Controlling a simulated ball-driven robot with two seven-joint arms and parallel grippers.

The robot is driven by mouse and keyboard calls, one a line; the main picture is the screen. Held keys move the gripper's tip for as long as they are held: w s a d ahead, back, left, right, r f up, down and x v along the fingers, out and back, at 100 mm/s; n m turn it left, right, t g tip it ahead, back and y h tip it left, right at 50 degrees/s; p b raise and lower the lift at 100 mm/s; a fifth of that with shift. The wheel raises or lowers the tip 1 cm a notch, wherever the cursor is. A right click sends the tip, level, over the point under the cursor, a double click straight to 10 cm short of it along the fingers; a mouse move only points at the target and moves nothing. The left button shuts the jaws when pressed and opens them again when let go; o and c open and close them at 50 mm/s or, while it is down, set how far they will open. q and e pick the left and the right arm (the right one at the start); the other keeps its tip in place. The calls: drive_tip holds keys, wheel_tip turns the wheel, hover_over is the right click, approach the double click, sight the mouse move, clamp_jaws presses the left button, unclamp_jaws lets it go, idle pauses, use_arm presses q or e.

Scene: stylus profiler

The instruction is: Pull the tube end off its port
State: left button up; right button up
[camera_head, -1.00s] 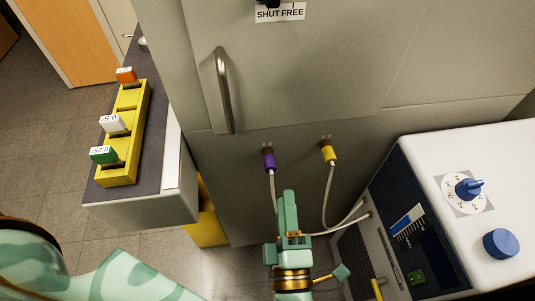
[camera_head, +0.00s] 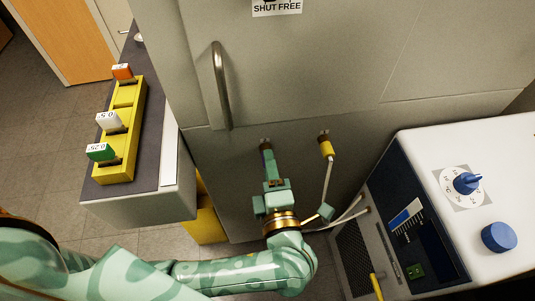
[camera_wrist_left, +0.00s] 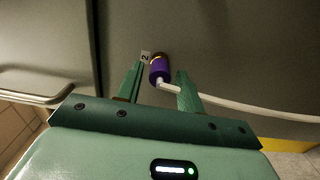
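A purple tube end (camera_wrist_left: 159,70) sits on a port low on the grey cabinet; in the left wrist view it lies between my left gripper's two fingertips (camera_wrist_left: 160,78), with visible gaps beside it. In the head view my left gripper (camera_head: 267,163) covers the purple tube end, and only the port above it (camera_head: 265,142) shows. The left gripper is open. A yellow tube end (camera_head: 326,149) sits on a second port to the right, with a pale tube hanging from it. My right gripper is not in view.
A white-topped instrument (camera_head: 470,140) with blue knobs stands at the right. A bench (camera_head: 150,206) with a yellow block rack (camera_head: 123,130) is at the left. The cabinet has a metal handle (camera_head: 221,85) above the ports. A small "2" label (camera_wrist_left: 146,57) is beside the purple tube end.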

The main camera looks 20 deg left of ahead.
use_arm(q)
drive_tip(key=shift+w+a, duration=0.2)
drive_tip(key=shift+w, duration=0.05)
idle(0.4)
clamp_jaws()
